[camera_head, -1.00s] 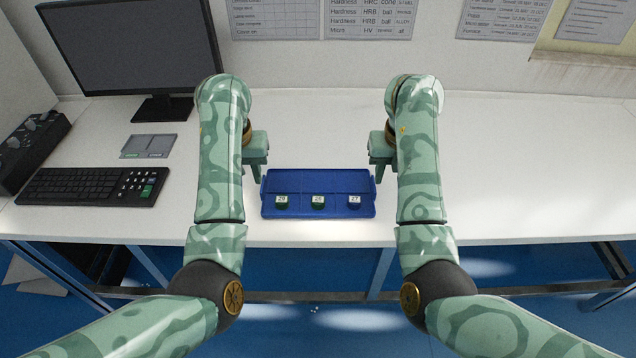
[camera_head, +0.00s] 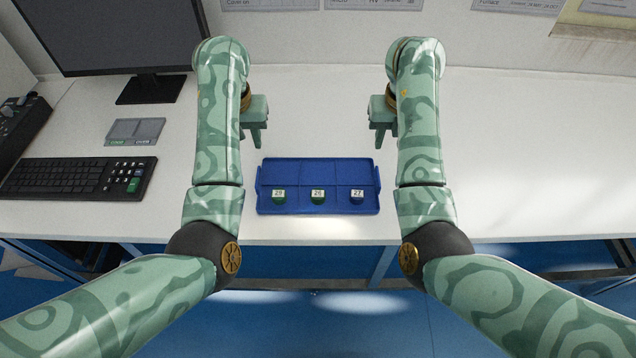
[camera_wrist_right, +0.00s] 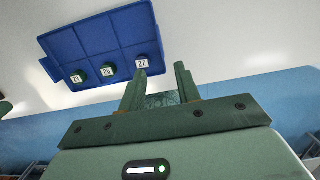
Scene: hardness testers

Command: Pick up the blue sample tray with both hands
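The blue sample tray (camera_head: 318,177) lies flat on the white bench in the head view, with raised handles at its left and right ends. It holds two green samples labelled 29 (camera_head: 279,196) and 26 (camera_head: 317,196), and a blue one labelled 27 (camera_head: 357,196), all in the front row. My left gripper (camera_head: 251,143) is beyond the tray's back left corner, fingers apart and empty. My right gripper (camera_head: 384,143) is beyond the back right corner. In the right wrist view its fingers (camera_wrist_right: 160,69) are open and empty, with the tray (camera_wrist_right: 98,40) apart from them.
A keyboard (camera_head: 74,178), a small grey pad (camera_head: 135,131) and a monitor (camera_head: 110,35) are on the left of the white bench (camera_head: 520,150). A black device (camera_head: 18,125) stands at the far left. The bench right of my right arm is clear.

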